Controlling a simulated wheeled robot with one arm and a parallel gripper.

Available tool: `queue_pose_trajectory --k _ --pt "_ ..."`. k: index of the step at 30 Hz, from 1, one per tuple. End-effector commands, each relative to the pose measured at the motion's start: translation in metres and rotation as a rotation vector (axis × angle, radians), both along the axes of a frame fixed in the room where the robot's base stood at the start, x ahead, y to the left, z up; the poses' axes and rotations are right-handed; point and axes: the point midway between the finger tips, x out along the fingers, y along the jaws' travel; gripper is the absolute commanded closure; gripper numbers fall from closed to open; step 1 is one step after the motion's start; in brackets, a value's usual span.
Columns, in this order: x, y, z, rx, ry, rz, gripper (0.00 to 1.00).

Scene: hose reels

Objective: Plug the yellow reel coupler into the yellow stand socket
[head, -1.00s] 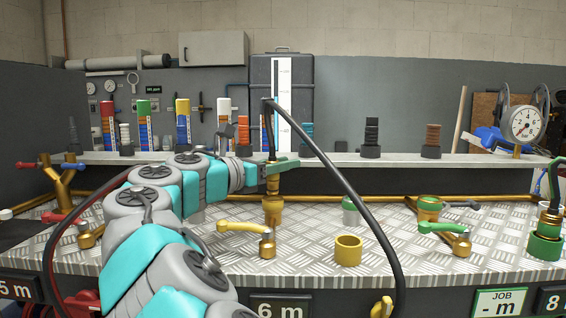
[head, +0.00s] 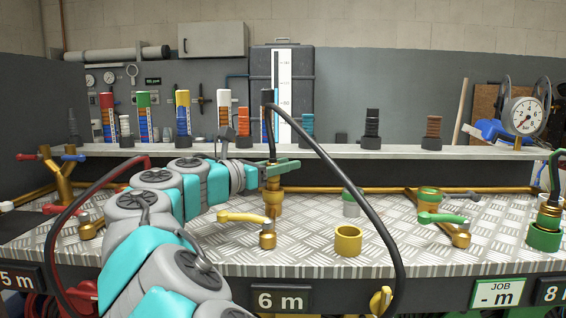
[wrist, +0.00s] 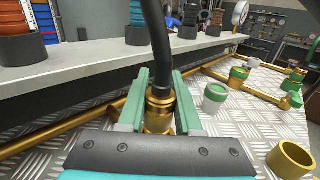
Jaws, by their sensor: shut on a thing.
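My gripper (head: 273,168) is shut on the yellow-gold reel coupler (head: 271,182), with the black hose rising from its top. The wrist view shows the coupler (wrist: 159,103) upright between the green fingers. The yellow stand socket (head: 272,207) is a brass post directly below the coupler, in line with it. The two look close together or touching; I cannot tell whether the coupler is seated, as the gripper and coupler hide the joint. A yellow lever (head: 243,217) sits on a brass valve just in front of the socket.
An open yellow cup (head: 348,240) stands front right on the tread-plate bench. A grey-green socket (head: 350,205) and a green-ringed socket (head: 429,200) stand further right. The black hose (head: 365,200) loops right and down over the bench edge. A shelf (head: 380,152) runs behind.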

Motion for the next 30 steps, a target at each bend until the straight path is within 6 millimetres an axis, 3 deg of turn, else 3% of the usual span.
queue_pose_trajectory --k 7,8,17,26,30 --pt "0.0 0.0 -0.006 -0.001 0.001 -0.001 1.0" --pt "0.0 0.0 -0.006 -0.001 0.001 -0.001 0.65" --pt "0.0 0.0 -0.005 0.0 0.0 0.0 0.32" --pt "0.0 0.0 -0.003 0.001 -0.001 0.0 0.32" --pt "0.0 0.001 0.008 0.001 -0.003 0.002 0.32"
